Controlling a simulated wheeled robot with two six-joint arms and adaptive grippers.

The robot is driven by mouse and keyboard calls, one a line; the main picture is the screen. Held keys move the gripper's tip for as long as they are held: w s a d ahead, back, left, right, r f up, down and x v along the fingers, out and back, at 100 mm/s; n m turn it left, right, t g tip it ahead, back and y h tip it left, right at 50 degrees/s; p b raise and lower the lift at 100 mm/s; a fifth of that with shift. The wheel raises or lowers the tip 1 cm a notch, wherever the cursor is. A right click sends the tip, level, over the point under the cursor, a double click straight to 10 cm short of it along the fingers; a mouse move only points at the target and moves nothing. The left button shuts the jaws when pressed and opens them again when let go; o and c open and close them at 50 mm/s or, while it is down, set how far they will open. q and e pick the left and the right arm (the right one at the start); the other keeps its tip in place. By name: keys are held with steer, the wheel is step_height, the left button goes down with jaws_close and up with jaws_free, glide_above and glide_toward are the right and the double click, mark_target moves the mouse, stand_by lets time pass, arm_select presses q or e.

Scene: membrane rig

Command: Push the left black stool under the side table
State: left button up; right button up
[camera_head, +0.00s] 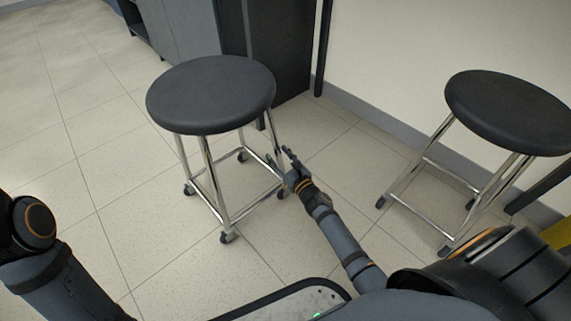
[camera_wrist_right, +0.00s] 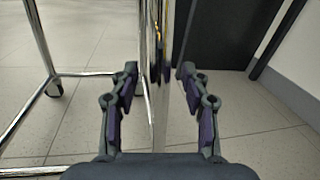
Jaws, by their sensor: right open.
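The left black stool (camera_head: 210,93) stands upright on the floor left of centre in the head view, with a round black seat, chrome legs and casters. My right gripper (camera_head: 280,155) is low beside its right-hand leg, below the seat. In the right wrist view the right gripper (camera_wrist_right: 158,72) is open, with a chrome stool leg (camera_wrist_right: 149,45) upright between its two fingers; I cannot tell if they touch it. My left arm shows at the lower left, but its gripper is out of view. I cannot make out the side table's top.
A second black stool (camera_head: 512,110) stands at the right by the wall. Behind the left stool are a dark panel (camera_head: 285,50), a grey cabinet (camera_head: 180,32) and a thin black post (camera_head: 323,48). The tiled floor (camera_head: 75,130) on the left is clear.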

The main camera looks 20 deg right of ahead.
steer(key=shift+w, duration=0.25)
jaws_close()
stand_by(0.4)
